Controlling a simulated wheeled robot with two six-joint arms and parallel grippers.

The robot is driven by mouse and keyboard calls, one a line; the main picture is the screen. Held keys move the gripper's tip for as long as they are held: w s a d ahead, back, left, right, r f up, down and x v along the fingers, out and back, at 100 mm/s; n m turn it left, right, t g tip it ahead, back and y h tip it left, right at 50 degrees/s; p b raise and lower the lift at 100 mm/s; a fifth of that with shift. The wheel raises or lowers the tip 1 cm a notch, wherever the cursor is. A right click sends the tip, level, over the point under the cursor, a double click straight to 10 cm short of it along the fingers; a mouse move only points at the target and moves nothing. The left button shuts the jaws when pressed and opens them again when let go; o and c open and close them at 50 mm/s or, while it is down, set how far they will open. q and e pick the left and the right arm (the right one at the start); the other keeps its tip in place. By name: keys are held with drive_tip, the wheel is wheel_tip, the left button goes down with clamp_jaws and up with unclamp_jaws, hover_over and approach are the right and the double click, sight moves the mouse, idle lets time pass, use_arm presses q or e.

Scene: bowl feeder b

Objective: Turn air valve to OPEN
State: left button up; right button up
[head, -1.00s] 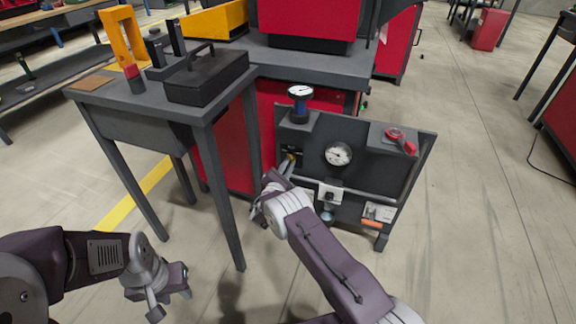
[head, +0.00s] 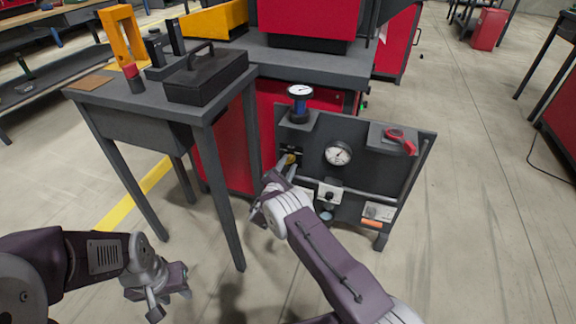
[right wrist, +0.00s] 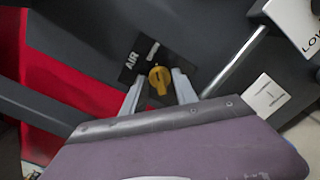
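The yellow air valve knob (right wrist: 159,80) sits on a dark plate (right wrist: 128,73) lettered AIR, on the upright panel (head: 365,165). Its grip bar runs roughly up and down in the right wrist view. The knob shows small in the head view (head: 291,159). My right gripper (right wrist: 158,85) is at the knob, one finger on each side, with a visible gap between each finger and the knob. The other marking by the knob is too small to read. My left gripper (head: 168,300) hangs low at the left, away from the panel, with its fingers apart and nothing between them.
The panel also carries a round gauge (head: 338,153), a red-handled part (head: 400,138), and a metal rail (right wrist: 234,62) right of the knob. A gauge on a blue body (head: 300,103) stands above. A grey table (head: 150,95) with a black toolbox (head: 207,76) stands left of the panel.

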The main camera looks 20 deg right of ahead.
drive_tip(key=shift+s+a+r, duration=0.15)
drive_tip(key=p+v, duration=0.5)
drive_tip(key=v, duration=0.3)
drive_tip(key=shift+s+a, duration=0.2)
drive_tip(key=shift+s, duration=0.1)
drive_tip(key=shift+d, duration=0.1)
